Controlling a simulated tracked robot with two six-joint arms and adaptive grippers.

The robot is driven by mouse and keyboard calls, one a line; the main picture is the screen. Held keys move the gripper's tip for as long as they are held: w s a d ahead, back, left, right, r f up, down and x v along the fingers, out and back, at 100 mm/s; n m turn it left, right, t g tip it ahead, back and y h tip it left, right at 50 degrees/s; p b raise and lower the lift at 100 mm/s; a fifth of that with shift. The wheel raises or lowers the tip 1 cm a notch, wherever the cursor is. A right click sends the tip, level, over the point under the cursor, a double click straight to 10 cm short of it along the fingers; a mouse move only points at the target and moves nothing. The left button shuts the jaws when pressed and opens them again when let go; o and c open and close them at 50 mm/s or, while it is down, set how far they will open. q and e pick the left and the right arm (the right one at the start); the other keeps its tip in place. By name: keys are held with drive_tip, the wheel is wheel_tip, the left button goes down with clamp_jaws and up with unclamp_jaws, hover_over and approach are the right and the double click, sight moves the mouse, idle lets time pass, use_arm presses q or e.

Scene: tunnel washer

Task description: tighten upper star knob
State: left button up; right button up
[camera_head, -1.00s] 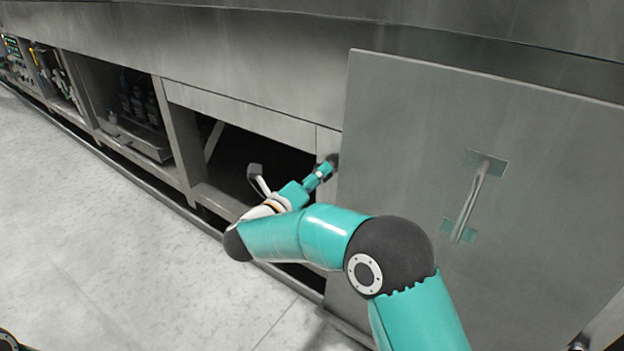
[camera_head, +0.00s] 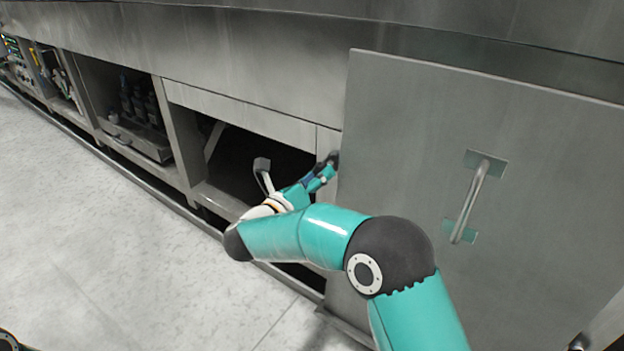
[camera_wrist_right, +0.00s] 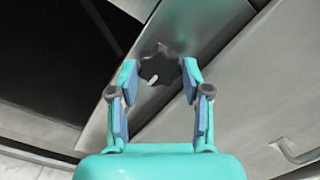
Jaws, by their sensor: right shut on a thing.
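The upper star knob (camera_wrist_right: 160,66) is a dark, lobed knob on the narrow metal strip beside the door panel. In the right wrist view it sits between my right gripper's fingertips (camera_wrist_right: 160,76), which are closed on its two sides. In the head view the knob (camera_head: 333,158) is a small dark shape at the panel's left edge, and my right gripper (camera_head: 328,168) reaches it from the lower left, partly hiding it. My left gripper is not in view.
A grey door panel (camera_head: 420,130) with a bar handle (camera_head: 470,200) stands to the right of the knob. A dark open bay (camera_head: 250,155) lies to its left. A shelf compartment (camera_head: 140,145) is farther left. The pale floor (camera_head: 100,250) is clear.

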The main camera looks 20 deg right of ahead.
drive_tip(key=shift+d+f, duration=0.2)
drive_tip(key=o, duration=0.9)
drive_tip(key=shift+a, duration=0.1)
drive_tip(key=shift+r, duration=0.1)
drive_tip(key=v, duration=1.2)
